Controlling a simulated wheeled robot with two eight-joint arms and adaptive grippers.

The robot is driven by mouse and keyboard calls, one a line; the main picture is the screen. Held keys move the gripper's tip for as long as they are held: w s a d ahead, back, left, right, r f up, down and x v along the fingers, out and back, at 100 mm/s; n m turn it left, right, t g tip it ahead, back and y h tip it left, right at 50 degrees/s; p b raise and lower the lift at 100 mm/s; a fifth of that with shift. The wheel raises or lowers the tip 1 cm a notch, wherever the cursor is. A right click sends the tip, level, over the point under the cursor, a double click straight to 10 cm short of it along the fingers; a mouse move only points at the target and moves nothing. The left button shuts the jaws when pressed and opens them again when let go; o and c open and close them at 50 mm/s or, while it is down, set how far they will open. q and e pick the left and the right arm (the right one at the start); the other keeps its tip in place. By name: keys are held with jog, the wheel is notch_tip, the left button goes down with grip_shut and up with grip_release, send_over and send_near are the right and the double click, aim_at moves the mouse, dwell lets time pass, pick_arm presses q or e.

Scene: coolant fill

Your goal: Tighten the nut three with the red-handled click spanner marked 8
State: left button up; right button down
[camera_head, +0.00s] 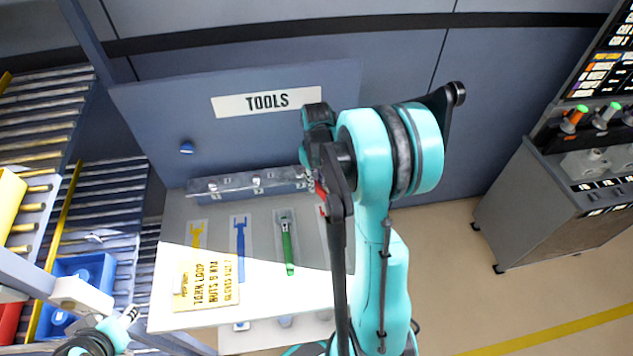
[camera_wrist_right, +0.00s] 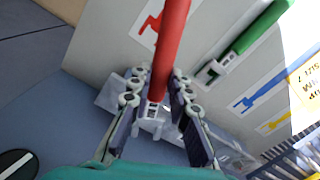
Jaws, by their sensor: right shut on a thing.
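The red-handled spanner (camera_wrist_right: 170,45) stands between the two fingers of my right gripper (camera_wrist_right: 155,95) in the right wrist view, and the gripper is shut on it. Its mark is not readable. In the head view only a bit of red shows by my right gripper (camera_head: 318,175), which is over the right side of the tool panel, mostly behind my arm. A red outline on the panel lies beside the handle. Part of my left arm shows at the bottom left, with the left gripper (camera_head: 95,338) at the frame edge; its jaws are unclear. I cannot make out nut three.
A green-handled spanner (camera_head: 288,248) lies on the panel (camera_head: 263,220) beside blue (camera_head: 240,245) and yellow (camera_head: 196,234) outlines. A yellow printed card (camera_head: 208,285) lies in front. A blue bin (camera_head: 90,275) stands on the left rack. A grey control cabinet (camera_head: 550,205) stands right, with open floor before it.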

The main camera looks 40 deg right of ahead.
jog(key=shift+f, duration=0.15)
dwell(0.4)
jog(key=shift+f+b, duration=0.9)
jog(key=shift+f, duration=0.15)
jog(key=shift+a, duration=0.1)
jog(key=shift+w+a+m+b, duration=0.1)
jog(key=shift+a+m+b, duration=0.2)
jog(key=shift+a+m, duration=0.35)
jog(key=shift+d, duration=0.1)
jog(key=shift+m, duration=0.25)
jog(key=shift+w+a+m, duration=0.2)
jog(key=shift+a+m, duration=0.45)
jog(key=shift+m, duration=0.05)
